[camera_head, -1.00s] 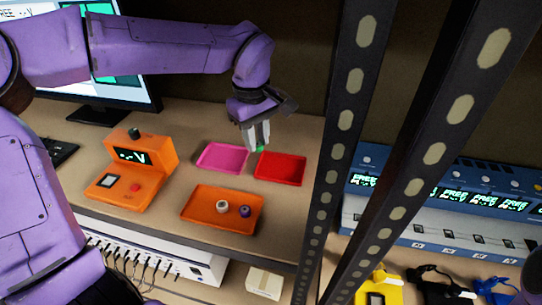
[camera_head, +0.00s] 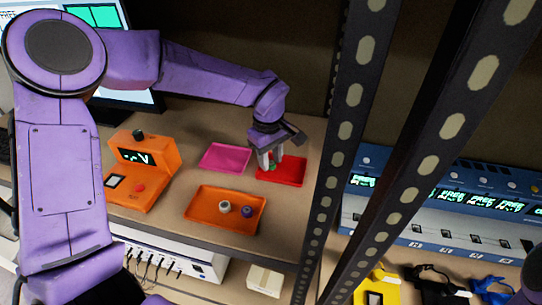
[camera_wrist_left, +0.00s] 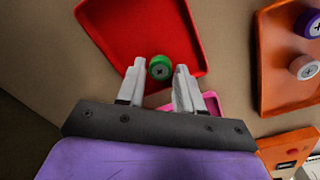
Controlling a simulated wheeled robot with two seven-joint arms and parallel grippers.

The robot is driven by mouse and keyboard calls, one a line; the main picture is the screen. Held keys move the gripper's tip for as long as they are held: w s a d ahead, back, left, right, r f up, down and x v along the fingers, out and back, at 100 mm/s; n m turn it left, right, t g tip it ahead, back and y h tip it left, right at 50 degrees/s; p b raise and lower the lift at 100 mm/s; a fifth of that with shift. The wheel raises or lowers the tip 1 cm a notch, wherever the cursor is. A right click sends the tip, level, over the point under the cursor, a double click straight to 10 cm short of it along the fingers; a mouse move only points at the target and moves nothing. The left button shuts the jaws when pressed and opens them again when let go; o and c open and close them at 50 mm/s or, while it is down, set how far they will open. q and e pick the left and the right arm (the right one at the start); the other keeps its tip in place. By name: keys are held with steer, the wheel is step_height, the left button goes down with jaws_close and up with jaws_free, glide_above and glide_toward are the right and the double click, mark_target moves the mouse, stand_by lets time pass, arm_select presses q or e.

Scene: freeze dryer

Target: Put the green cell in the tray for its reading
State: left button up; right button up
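The green cell (camera_head: 272,165) is at the left part of the red tray (camera_head: 290,178), between my left gripper's fingertips. In the left wrist view the green cell (camera_wrist_left: 160,67) shows end-on near the red tray's edge, with a gap to each finger. My left gripper (camera_head: 271,162) is open around it, low over the red tray; it also shows in the left wrist view (camera_wrist_left: 158,82). The pink tray (camera_head: 226,157) is empty, left of the red one. The orange tester (camera_head: 142,170) has a lit display showing dashes and a V. My right gripper is not in view.
An orange tray (camera_head: 207,216) in front holds a white cell (camera_head: 225,207) and a purple cell (camera_head: 247,212). A dark perforated shelf post (camera_head: 345,130) stands close to the right of the red tray. A monitor stands at back left.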

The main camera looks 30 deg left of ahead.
arm_select(q)
steer(key=shift+w, duration=0.1)
steer(key=shift+r, duration=0.25)
step_height(320, 180, up, 12)
steer(key=shift+s+b, duration=0.3)
steer(key=shift+b, duration=0.15)
steer(key=shift+a+f, duration=0.1)
